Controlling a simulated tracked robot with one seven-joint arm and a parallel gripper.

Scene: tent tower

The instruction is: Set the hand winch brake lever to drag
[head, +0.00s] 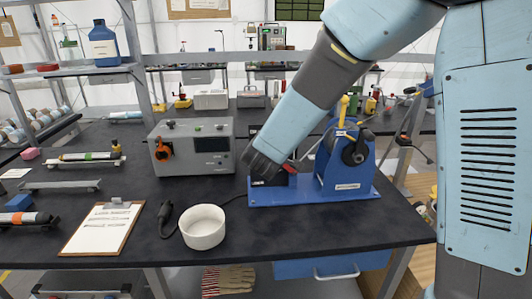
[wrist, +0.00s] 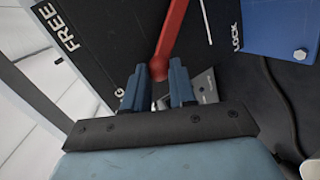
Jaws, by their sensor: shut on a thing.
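The blue hand winch (head: 345,165) stands on a blue base plate (head: 325,194) at the right of the dark bench. Its brake lever is red; in the wrist view the lever (wrist: 176,35) slants down from the top over a dark panel (wrist: 110,45). The panel shows the words FREE at left and LOCK at right; no drag mark can be read. The lever lies between these two words. My gripper (wrist: 159,85) is shut on the lever's rounded end, one blue-grey finger on each side. In the head view my gripper (head: 265,166) hides much of the panel.
A grey box with an orange knob (head: 192,146) stands left of my gripper. A white bowl (head: 203,227), a black cable and a clipboard (head: 102,228) lie nearer the front edge.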

